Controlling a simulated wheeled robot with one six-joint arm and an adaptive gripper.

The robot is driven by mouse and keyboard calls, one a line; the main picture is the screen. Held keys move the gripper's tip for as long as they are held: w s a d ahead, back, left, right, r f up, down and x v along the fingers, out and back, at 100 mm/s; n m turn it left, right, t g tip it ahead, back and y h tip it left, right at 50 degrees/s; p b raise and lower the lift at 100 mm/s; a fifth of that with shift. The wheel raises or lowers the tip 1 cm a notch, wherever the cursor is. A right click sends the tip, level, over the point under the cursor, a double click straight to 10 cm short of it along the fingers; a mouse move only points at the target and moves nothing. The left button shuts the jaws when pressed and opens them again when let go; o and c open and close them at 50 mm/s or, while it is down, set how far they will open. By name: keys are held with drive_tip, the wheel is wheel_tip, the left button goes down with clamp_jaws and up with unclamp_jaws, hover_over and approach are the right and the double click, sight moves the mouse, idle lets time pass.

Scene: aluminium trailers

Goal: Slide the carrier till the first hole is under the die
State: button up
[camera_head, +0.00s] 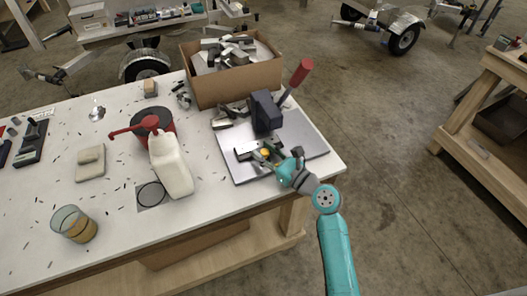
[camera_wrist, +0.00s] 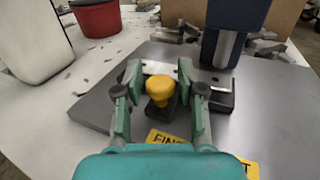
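The carrier (camera_wrist: 163,107) is a dark block with a yellow knob (camera_wrist: 158,84) on top, low on the grey base plate (camera_wrist: 255,128). A pale metal strip (camera_wrist: 154,67) lies just behind the knob. The dark blue press (camera_head: 266,111), with a red-gripped lever (camera_head: 301,73), stands behind and to the right of the knob in the wrist view (camera_wrist: 232,35). The die and the holes cannot be made out. My gripper (camera_wrist: 160,76) is open, its fingers on either side of the knob with gaps showing. In the head view, my gripper (camera_head: 272,159) is over the plate's front.
A cardboard box (camera_head: 235,86) of metal pieces stands behind the press. A white jug (camera_head: 171,165) and a red can (camera_head: 153,125) stand left of the plate. A glass (camera_head: 74,224) is at the table's front left. Yellow labels (camera_wrist: 166,137) lie on the plate.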

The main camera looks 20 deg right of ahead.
idle(0.3)
drive_tip(key=v, duration=1.2)
drive_tip(key=shift+f, duration=0.1)
